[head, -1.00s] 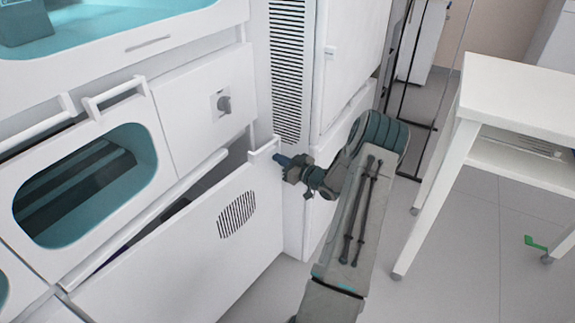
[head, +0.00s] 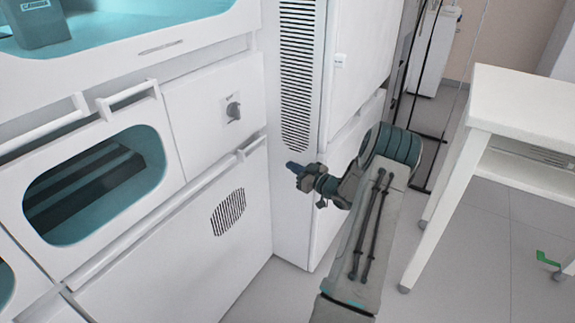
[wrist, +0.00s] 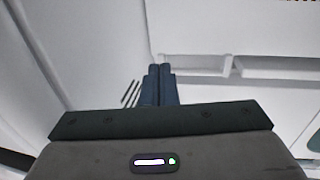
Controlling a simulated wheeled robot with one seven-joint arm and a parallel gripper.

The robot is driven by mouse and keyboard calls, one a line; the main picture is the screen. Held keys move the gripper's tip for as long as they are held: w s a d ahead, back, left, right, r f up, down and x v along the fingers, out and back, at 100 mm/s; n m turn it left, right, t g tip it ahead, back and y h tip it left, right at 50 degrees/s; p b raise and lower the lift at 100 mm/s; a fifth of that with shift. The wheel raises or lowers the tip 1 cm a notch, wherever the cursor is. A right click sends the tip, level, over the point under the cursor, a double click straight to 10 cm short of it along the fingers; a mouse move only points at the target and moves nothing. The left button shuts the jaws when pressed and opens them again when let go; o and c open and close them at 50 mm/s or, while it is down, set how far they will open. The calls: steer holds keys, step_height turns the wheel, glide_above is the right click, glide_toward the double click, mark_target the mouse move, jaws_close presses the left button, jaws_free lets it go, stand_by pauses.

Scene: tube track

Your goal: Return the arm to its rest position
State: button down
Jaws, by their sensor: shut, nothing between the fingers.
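My gripper (head: 291,167) is at the end of my bent arm in the head view, in front of the tall white cabinet and right of the lower panel. It is apart from the panel's handle. In the wrist view my gripper (wrist: 159,70) has its two blue fingers together, with nothing between them. The lower white panel (head: 185,262) has a round vent grille and a handle bar (head: 251,148) along its top edge. It looks closed, flush with the machine.
The machine's upper door (head: 95,190) with a teal window and the knob panel (head: 215,105) are at left. The tall cabinet (head: 296,215) stands close behind my gripper. A white table (head: 525,105) stands at right.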

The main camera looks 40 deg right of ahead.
steer(key=d+v, duration=0.1)
steer(key=v, duration=0.7)
steer(key=shift+d, duration=0.2)
steer(key=shift+w, duration=0.2)
steer(key=w+a+r+g+h+p, duration=0.2)
steer(key=w+a+r+p, duration=0.15)
steer(key=r, duration=0.25)
steer(key=w+a+r+g+h+p, duration=0.2)
steer(key=w+a+r, duration=0.15)
steer(key=r, duration=0.35)
steer(key=s+a+r+m+g+h+p, duration=0.2)
steer(key=a+r+g+h+p, duration=0.15)
steer(key=a+r, duration=0.45)
steer(key=s+a+r+g+y+p, duration=0.1)
steer(key=s+a+r+g+p, duration=0.2)
steer(key=s+a+r, duration=0.3)
steer(key=s+a+r+g+y+p, duration=0.2)
steer(key=s+a+r+g+p, duration=0.2)
steer(key=s+a, duration=1.2)
steer(key=s+r+p, duration=0.1)
steer(key=s+r, duration=0.1)
steer(key=s, duration=0.3)
steer(key=shift+s+a+m, duration=0.35)
steer(key=shift+a+m, duration=0.05)
